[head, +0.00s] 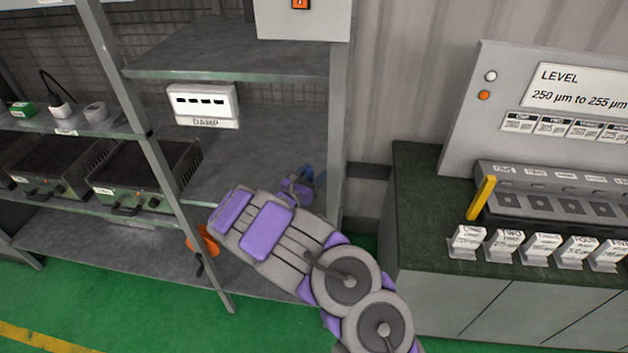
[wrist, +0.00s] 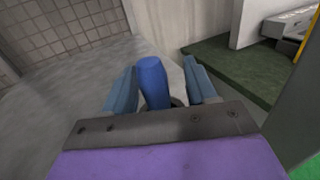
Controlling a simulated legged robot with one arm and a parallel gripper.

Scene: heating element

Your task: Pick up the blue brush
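The blue brush (wrist: 153,82) shows in the wrist view as a rounded blue shaft standing between the two fingers of my gripper (wrist: 162,76). The fingers are spread, one on each side, with a narrow gap visible at the right; contact at the left is unclear. Its lower end is hidden behind my gripper's dark front edge. In the head view my gripper (head: 304,184) is over the grey shelf, close to the right-hand post. A little blue shows there, but brush and fingers cannot be told apart.
The right post (head: 337,130) stands close to my gripper. A dark green counter (head: 425,200) with a LEVEL panel (head: 560,105) is at the right.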

